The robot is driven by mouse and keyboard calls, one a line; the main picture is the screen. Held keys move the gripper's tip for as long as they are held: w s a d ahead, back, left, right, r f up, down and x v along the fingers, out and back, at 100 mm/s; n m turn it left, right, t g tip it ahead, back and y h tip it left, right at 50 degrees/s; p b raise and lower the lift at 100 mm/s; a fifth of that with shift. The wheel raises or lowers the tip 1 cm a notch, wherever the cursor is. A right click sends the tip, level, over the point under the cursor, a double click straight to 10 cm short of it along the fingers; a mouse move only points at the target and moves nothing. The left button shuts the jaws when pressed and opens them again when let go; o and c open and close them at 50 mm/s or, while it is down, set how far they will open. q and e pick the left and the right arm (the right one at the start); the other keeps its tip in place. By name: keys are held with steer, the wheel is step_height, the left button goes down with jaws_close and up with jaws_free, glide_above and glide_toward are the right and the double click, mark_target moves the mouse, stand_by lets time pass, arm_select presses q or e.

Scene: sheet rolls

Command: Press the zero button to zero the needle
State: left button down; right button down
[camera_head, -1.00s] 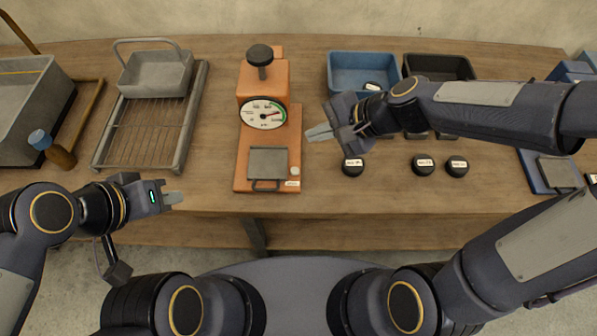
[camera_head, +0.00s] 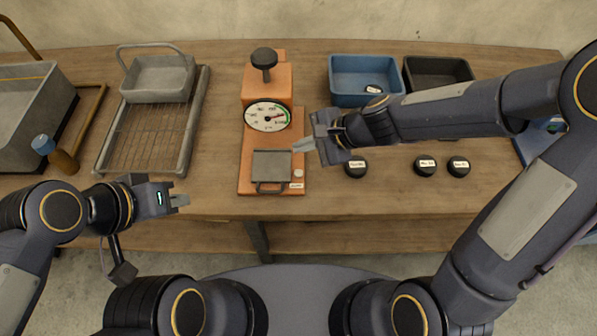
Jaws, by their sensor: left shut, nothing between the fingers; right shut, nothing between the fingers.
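An orange gauge press (camera_head: 268,88) with a black knob on top stands on the table. Its round white dial (camera_head: 267,116) has a green arc and a red needle, which points to the right side. A grey square plate (camera_head: 271,165) with a dark handle lies on its base. A small pale round button (camera_head: 298,173) sits at the base's front right corner, beside a white label. My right gripper (camera_head: 303,146) is shut and empty, just above and behind the button, apart from it. My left gripper (camera_head: 180,201) is shut and empty over the table's front edge at left.
Black labelled round pieces (camera_head: 425,166) lie right of the press, one close to my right gripper. A blue bin (camera_head: 364,75) and a black bin (camera_head: 436,70) stand behind my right arm. A wire rack (camera_head: 150,140) with a grey basket and a blue-capped bottle (camera_head: 55,154) are at left.

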step_height(320, 180, down, 8)
steer(key=b, duration=0.6)
steer(key=shift+b, duration=0.4)
stand_by(1.3)
steer(key=shift+f+b, duration=0.4)
steer(key=shift+b, duration=0.05)
steer(key=shift+f+b, duration=0.45)
stand_by(0.5)
steer(key=shift+r, duration=0.1)
steer(key=shift+r+p, duration=0.75)
step_height(320, 180, up, 5)
steer(key=p, duration=0.4)
steer(key=shift+p, duration=0.35)
